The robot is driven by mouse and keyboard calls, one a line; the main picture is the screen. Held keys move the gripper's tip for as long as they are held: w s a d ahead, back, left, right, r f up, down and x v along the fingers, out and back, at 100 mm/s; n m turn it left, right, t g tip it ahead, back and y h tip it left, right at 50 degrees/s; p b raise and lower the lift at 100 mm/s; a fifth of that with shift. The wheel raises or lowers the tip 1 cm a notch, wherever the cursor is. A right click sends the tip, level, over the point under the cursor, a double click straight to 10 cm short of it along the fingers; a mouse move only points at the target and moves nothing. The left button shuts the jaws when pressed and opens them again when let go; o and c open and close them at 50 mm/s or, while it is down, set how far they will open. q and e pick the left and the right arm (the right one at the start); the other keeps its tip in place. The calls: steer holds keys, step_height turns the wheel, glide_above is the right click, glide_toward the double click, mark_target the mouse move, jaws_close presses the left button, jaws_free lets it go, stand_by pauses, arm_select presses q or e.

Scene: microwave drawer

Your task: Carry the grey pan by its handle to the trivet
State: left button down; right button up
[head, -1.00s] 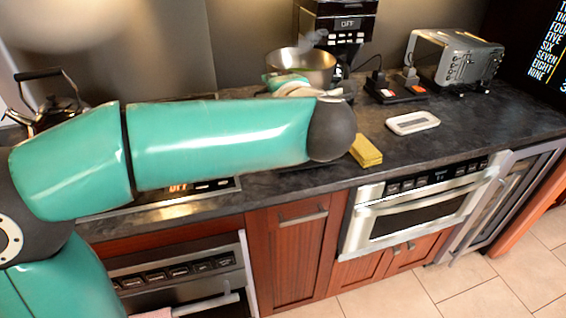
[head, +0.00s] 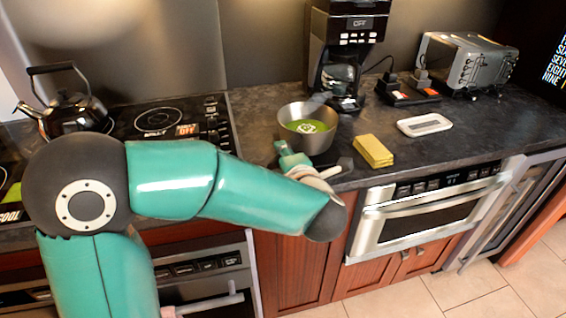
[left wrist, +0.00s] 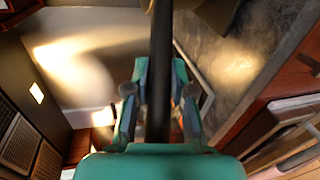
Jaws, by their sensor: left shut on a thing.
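The grey pan (head: 293,112) is a round metal vessel, with something green and white showing inside it. It is over the dark counter, just in front of the coffee maker. My left gripper (head: 287,154) is at its near side, low by the counter's front edge. In the left wrist view the gripper (left wrist: 159,92) is shut on a dark straight bar, the pan's handle (left wrist: 160,55), between its two fingers. I cannot tell whether the pan touches the counter. I cannot make out a trivet for certain. My right gripper is not in view.
A coffee maker (head: 345,40) stands behind the pan. A yellow block (head: 373,151) and a white-rimmed flat piece (head: 424,125) lie to its right. A toaster (head: 468,63) is at the back right. A kettle (head: 72,112) stands on the stove at the left.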

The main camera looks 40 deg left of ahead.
arm_select(q)
steer(key=shift+w+f, duration=0.1)
steer(key=shift+f, duration=0.8)
steer(key=c, duration=1)
jaws_free()
steer(key=shift+f, duration=0.1)
steer(key=shift+d, duration=0.1)
